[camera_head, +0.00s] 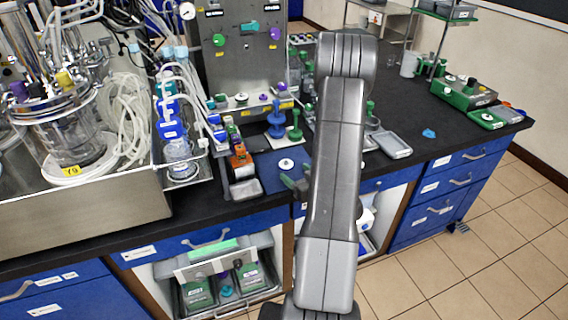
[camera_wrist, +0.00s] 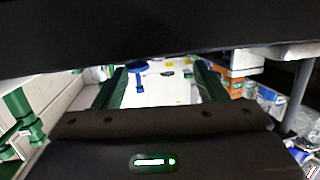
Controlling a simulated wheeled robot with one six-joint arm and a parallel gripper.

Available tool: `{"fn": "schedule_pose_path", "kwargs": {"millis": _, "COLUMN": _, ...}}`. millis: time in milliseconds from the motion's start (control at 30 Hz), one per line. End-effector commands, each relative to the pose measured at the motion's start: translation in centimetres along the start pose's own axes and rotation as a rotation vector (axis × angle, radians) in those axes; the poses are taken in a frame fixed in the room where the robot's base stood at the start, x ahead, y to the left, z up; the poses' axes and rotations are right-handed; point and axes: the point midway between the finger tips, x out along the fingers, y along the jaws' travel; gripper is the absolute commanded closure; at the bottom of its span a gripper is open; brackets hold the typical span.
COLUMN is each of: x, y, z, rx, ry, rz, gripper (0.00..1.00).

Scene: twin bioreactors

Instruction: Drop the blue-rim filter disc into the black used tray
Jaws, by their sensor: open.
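My gripper (camera_head: 295,182) shows in the head view as green fingers over the front of the bench, partly hidden by my arm. In the wrist view my gripper (camera_wrist: 160,84) has its two green fingers wide apart, with nothing held between them. A small white disc (camera_head: 286,164) lies on a blue mat (camera_head: 270,178) just beyond the fingers in the head view. I cannot tell whether it has a blue rim. I cannot make out a tray that is clearly black; a small grey tray (camera_head: 245,188) sits at the mat's left, near the bench edge.
A metal panel (camera_head: 240,60) with knobs stands behind the mat. Blue (camera_head: 276,122) and green (camera_head: 295,125) stands are in front of it. A steel-walled station (camera_head: 80,215) with glassware and tubing fills the left. A grey tray (camera_head: 393,145) lies right of my arm. The bench is clearer farther right.

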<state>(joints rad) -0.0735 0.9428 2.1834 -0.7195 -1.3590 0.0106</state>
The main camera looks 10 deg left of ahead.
Motion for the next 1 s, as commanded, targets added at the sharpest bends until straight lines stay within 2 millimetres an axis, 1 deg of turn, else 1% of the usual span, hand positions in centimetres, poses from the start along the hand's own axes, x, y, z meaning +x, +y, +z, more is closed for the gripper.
{"fn": "schedule_pose_path", "kwargs": {"millis": 33, "x": 0.8, "y": 0.0, "z": -0.2, "rx": -0.002, "ry": 0.001, "rz": -0.003, "gripper": 0.34}}
{"fn": "schedule_pose_path", "kwargs": {"millis": 100, "x": 1.5, "y": -0.1, "z": -0.1, "rx": -0.002, "ry": 0.000, "rz": -0.003, "gripper": 0.34}}
{"fn": "schedule_pose_path", "kwargs": {"millis": 267, "x": 2.4, "y": 0.0, "z": -0.1, "rx": 0.000, "ry": -0.001, "rz": 0.000, "gripper": 0.34}}
{"fn": "schedule_pose_path", "kwargs": {"millis": 333, "x": 3.1, "y": 0.1, "z": -0.3, "rx": -0.001, "ry": 0.000, "rz": -0.002, "gripper": 0.34}}
{"fn": "schedule_pose_path", "kwargs": {"millis": 467, "x": 5.0, "y": 0.3, "z": -0.7, "rx": 0.000, "ry": 0.000, "rz": -0.002, "gripper": 0.34}}
{"fn": "schedule_pose_path", "kwargs": {"millis": 600, "x": 6.8, "y": 0.3, "z": -0.5, "rx": -0.001, "ry": 0.000, "rz": -0.001, "gripper": 0.34}}
{"fn": "schedule_pose_path", "kwargs": {"millis": 700, "x": 7.3, "y": 0.4, "z": -0.4, "rx": -0.001, "ry": 0.001, "rz": -0.001, "gripper": 0.34}}
{"fn": "schedule_pose_path", "kwargs": {"millis": 900, "x": 7.4, "y": 0.4, "z": -0.4, "rx": 0.000, "ry": 0.000, "rz": 0.001, "gripper": 0.34}}
{"fn": "schedule_pose_path", "kwargs": {"millis": 967, "x": 7.4, "y": 0.4, "z": -0.3, "rx": 0.000, "ry": 0.000, "rz": 0.001, "gripper": 0.44}}
{"fn": "schedule_pose_path", "kwargs": {"millis": 1000, "x": 7.4, "y": 0.4, "z": -0.3, "rx": 0.000, "ry": 0.000, "rz": 0.000, "gripper": 0.52}}
